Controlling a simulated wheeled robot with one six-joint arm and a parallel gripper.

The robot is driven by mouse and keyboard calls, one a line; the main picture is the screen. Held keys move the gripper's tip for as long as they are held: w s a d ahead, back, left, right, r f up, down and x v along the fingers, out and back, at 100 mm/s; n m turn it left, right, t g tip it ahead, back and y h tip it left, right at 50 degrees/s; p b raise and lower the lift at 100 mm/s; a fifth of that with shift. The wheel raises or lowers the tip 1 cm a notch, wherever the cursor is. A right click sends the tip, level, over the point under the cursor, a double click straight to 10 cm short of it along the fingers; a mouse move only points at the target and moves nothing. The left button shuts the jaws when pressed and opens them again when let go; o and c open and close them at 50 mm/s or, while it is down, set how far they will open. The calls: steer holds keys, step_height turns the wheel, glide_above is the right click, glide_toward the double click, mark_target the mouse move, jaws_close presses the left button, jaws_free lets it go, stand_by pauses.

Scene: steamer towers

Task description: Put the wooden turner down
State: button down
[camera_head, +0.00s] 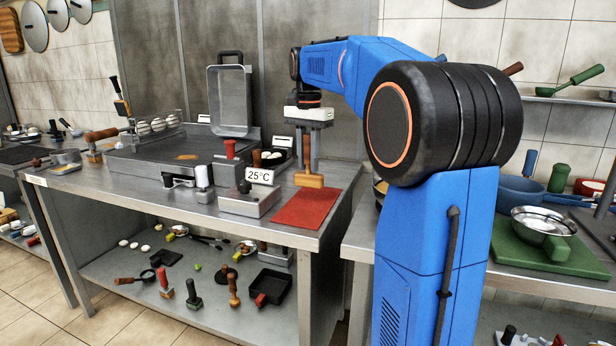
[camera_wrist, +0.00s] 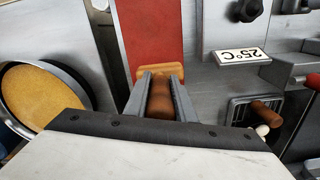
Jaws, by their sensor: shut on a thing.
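The wooden turner (camera_head: 309,180) hangs upright from my gripper (camera_head: 307,133), with its wide orange-brown end down. In the head view it shows in front of the back part of the red mat (camera_head: 310,208), and I cannot tell whether it touches anything. In the wrist view my gripper (camera_wrist: 161,85) is shut on the turner's brown handle (camera_wrist: 160,100), and the turner's wide end shows just past the fingertips, at the near end of the red mat (camera_wrist: 150,35).
Left of the mat stand a grey box (camera_head: 248,200) and a 25°C sign (camera_head: 260,176). A griddle (camera_head: 150,155) with an upright pan (camera_head: 229,100) stands farther left. In the wrist view, a round pan with a yellow-brown inside (camera_wrist: 40,95) lies to the left.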

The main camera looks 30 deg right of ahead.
mark_target(308, 134)
steer(key=shift+f, duration=2.1)
steer(key=shift+f, duration=0.1)
steer(key=c, duration=1.5)
jaws_free()
step_height(308, 134, up, 12)
steer(key=shift+r, duration=0.1)
